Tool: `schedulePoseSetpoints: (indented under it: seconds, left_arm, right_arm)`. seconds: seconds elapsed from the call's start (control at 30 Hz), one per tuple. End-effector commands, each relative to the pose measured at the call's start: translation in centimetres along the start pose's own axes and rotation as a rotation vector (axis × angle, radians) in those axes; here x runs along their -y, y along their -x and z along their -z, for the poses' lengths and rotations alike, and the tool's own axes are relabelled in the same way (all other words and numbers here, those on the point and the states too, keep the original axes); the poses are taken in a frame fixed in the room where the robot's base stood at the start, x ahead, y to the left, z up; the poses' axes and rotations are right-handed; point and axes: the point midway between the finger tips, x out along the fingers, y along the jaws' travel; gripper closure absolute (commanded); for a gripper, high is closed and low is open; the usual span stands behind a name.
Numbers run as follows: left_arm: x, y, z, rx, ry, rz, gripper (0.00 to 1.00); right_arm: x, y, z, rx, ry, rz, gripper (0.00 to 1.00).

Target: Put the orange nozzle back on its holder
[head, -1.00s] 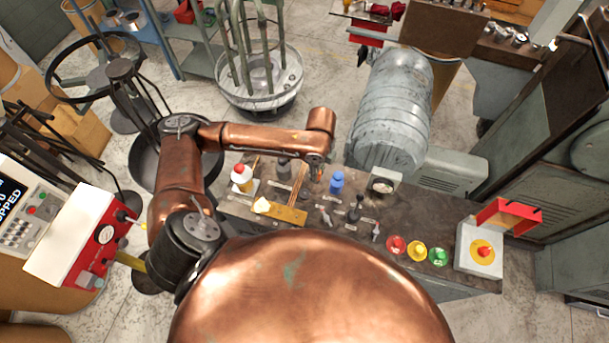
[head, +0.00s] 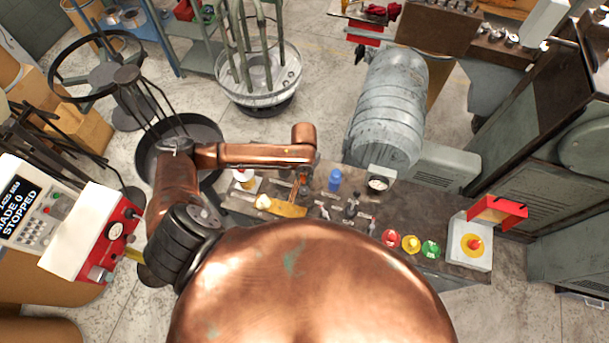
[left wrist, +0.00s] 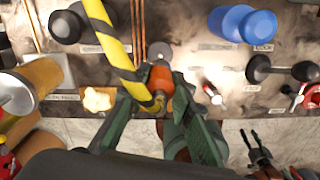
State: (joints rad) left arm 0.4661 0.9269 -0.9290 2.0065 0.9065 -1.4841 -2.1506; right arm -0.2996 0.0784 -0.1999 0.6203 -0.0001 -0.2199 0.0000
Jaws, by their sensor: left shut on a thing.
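The orange nozzle (left wrist: 161,79) is between the dark green fingers of my left gripper (left wrist: 157,97) in the left wrist view. The gripper is shut on it. A yellow and black striped hose (left wrist: 110,40) runs from the top of that view down to the nozzle. A small round grey part (left wrist: 160,50) shows just beyond the nozzle; whether they touch, and whether it is the holder, I cannot tell. In the head view my left gripper (head: 302,187) is small and low over the bench, and the nozzle cannot be made out.
A grey motor (head: 390,110) is behind. A control panel (head: 35,205) stands left.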

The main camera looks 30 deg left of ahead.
Motion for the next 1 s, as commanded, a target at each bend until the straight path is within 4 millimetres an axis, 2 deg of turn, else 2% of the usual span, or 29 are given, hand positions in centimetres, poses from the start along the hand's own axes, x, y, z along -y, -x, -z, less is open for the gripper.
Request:
schedulePoseSetpoints:
  seconds: [0.27, 0.67, 1.0]
  left_arm:
    - [0.0, -1.5, 0.0, 0.001, 0.001, 0.001, 1.00]
    - [0.0, -5.0, 0.0, 0.001, 0.001, -0.001, 1.00]
    - [0.0, -6.1, -0.1, 0.002, 0.002, 0.000, 1.00]
  right_arm:
    - [-0.4, -1.6, -0.3, 0.001, 0.002, -0.004, 0.59]
    - [-0.2, -5.3, -0.9, 0.005, 0.002, -0.003, 0.59]
    - [0.3, -5.3, -0.8, 0.005, 0.000, 0.001, 0.59]
